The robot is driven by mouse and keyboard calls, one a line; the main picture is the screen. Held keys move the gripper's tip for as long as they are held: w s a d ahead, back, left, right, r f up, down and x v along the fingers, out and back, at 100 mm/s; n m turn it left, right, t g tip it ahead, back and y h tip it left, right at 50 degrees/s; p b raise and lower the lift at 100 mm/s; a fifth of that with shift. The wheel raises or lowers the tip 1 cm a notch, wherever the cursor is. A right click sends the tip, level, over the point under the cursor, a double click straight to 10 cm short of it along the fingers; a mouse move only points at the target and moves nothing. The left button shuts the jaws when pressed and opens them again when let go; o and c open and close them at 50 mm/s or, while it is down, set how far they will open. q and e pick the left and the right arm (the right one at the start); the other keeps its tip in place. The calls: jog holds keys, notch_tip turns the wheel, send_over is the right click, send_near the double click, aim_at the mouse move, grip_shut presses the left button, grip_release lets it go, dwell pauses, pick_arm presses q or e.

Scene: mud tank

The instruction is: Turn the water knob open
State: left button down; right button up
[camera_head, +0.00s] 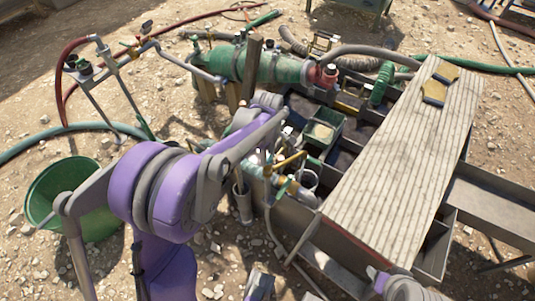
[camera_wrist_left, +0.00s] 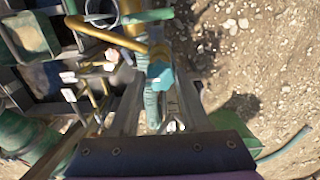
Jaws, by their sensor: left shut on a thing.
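The water knob shows in the head view as a yellow lever handle (camera_head: 290,162) on pipework at the tank's near-left corner. In the left wrist view the yellow handle (camera_wrist_left: 105,35) runs from the upper left to a teal valve part (camera_wrist_left: 158,72). My left gripper (camera_head: 267,165) reaches down to this pipework, with its fingers partly hidden by my own purple arm. In the left wrist view my left gripper (camera_wrist_left: 158,55) is shut at the joint of the handle and the teal part. The exact contact is hard to see.
A green cylinder (camera_head: 265,62) lies behind. A green bucket (camera_head: 75,190) stands at left. Hoses cross the stony ground. Open tank compartments lie beside the knob.

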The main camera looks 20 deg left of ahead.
aim_at(268, 157)
dwell(0.3)
pick_arm(q)
jog(key=shift+c, duration=1.9)
grip_release()
jog(key=shift+r, duration=0.1)
notch_tip(268, 157, up, 11)
jog(key=p, duration=0.2)
